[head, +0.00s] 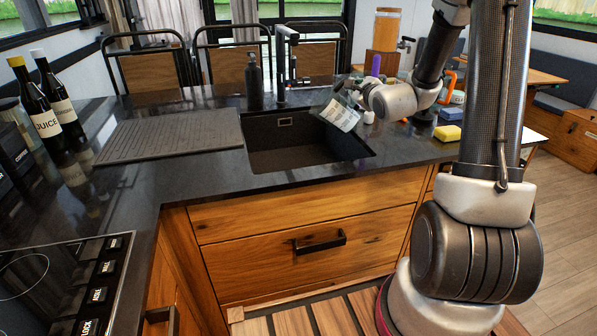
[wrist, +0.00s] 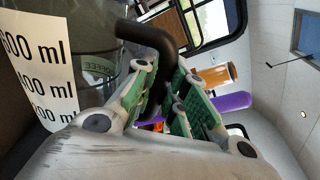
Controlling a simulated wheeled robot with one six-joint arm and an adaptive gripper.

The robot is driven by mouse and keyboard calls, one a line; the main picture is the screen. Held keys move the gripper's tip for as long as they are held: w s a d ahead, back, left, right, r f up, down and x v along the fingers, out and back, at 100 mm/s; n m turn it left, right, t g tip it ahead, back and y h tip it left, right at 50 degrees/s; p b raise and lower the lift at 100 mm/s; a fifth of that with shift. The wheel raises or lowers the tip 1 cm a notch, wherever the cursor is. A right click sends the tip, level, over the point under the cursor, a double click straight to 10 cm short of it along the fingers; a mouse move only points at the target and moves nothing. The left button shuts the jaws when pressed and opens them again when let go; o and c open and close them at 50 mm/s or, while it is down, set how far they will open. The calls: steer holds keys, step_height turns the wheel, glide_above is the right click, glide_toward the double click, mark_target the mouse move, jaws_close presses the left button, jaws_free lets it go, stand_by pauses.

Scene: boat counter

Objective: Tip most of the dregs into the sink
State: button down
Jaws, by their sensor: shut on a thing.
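A clear jug with a white measuring label (head: 340,115) is tilted over the right end of the sink. In the wrist view the jug (wrist: 95,30) shows large ml marks and a black handle (wrist: 140,33). My gripper (head: 359,93) is shut on the handle from the right; its green-padded fingers (wrist: 167,88) lie on both sides of it. The dark sink (head: 275,160) is below, with its basin floor visible. The dregs are not distinguishable inside the jug, and no falling stream can be made out.
A black tap (head: 283,70) and dark bottle (head: 254,82) stand behind the sink. A ribbed drainboard (head: 170,135) lies left. A yellow sponge (head: 447,133), purple item (head: 376,65) and orange-topped dispenser (head: 386,30) are to the right. Two labelled bottles (head: 45,122) stand far left.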

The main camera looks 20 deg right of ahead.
steer(key=shift+w+a+r+n+h, duration=0.1)
steer(key=shift+a+r+n+h, duration=0.2)
steer(key=shift+r+n, duration=0.35)
steer(key=shift+a+r+n+h, duration=0.1)
steer(key=shift+a+r+n, duration=0.25)
steer(key=shift+r+n, duration=0.3)
stand_by(6.7)
